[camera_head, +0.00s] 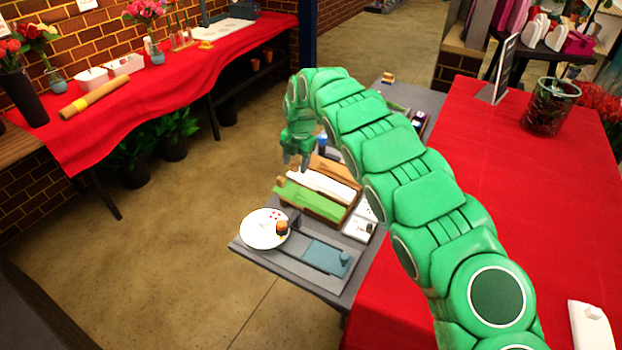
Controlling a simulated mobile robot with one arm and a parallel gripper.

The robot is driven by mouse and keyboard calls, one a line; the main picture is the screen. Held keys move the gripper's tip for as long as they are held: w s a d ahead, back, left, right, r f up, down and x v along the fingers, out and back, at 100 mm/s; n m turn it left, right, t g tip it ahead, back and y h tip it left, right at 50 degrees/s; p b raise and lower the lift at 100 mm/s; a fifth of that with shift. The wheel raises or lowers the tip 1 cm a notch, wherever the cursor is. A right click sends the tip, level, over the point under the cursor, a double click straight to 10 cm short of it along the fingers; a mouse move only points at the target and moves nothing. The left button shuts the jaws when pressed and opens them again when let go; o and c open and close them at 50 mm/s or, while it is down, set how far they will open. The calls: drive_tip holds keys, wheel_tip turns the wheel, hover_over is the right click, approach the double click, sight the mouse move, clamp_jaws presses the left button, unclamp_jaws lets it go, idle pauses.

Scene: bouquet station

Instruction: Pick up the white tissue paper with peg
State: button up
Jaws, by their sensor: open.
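The white tissue paper (322,186) lies in a wooden tray (352,207) on the low grey table, between a green sheet (305,201) in front and a brown sheet (332,168) behind. I cannot make out its peg at this size. My gripper (296,161) points down with its fingers apart and empty. In the picture it is just above and left of the white paper's left end. I cannot tell its exact height over the tray. My green arm hides part of the tray's right side and the table behind it.
A white plate (256,240) with small items and a blue-grey board (322,257) are in front of the tray. A small whitish box (359,226) stands at its right. The red-covered table (490,180) is on the right. Open floor (190,230) lies to the left.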

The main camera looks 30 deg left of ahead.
clamp_jaws()
drive_tip(key=shift+r, duration=0.15)
